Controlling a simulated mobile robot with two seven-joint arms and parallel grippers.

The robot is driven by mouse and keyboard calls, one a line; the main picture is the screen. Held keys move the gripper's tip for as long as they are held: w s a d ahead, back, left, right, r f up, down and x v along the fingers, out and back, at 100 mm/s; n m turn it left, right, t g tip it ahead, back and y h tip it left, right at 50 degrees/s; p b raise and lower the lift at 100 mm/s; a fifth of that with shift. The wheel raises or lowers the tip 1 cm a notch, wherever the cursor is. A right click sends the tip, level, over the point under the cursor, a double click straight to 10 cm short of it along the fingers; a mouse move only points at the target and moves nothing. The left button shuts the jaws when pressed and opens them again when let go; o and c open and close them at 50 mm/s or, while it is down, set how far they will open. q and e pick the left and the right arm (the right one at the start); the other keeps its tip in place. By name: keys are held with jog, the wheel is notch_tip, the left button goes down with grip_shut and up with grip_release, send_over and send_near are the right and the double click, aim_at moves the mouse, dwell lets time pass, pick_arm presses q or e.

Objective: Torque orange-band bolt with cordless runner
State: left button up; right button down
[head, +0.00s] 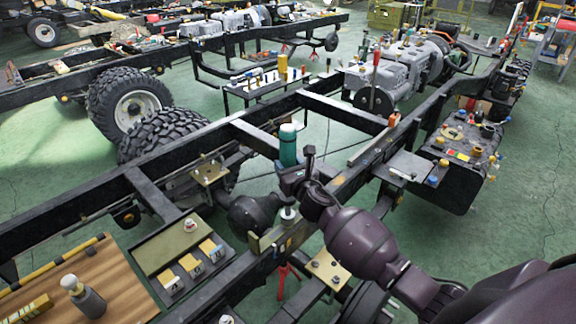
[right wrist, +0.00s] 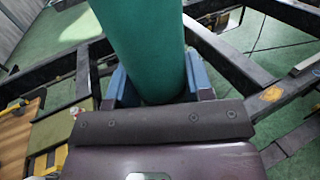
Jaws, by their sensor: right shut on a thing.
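My right gripper (head: 291,172) is shut on a teal-green upright cylinder (head: 288,144), which looks like the body or handle of the cordless runner. In the right wrist view the green cylinder (right wrist: 144,50) stands between the blue-grey fingers of the right gripper (right wrist: 158,88). I cannot make out an orange-band bolt for certain. Bolts stand on a brass-coloured plate (head: 328,268) near the front and on another plate (head: 209,173) to the left. My left gripper is not in view.
A wooden bench top (head: 115,285) with a grey bottle (head: 83,297) is at front left, next to a tray (head: 165,250) with yellow-marked blocks. Large tyres (head: 130,105) stand behind. A dark tank (head: 462,160) with caps hangs at the right. Green floor shows between the rails.

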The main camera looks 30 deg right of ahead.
jog(key=shift+f+b, duration=0.25)
jog(key=shift+b, duration=0.05)
dwell(0.6)
jog(key=shift+f, duration=0.25)
dwell(0.4)
jog(key=shift+s+f, duration=0.15)
jog(key=shift+f, duration=0.1)
dwell(0.7)
dwell(0.3)
dwell(0.5)
jog(key=shift+r, duration=0.2)
dwell(0.4)
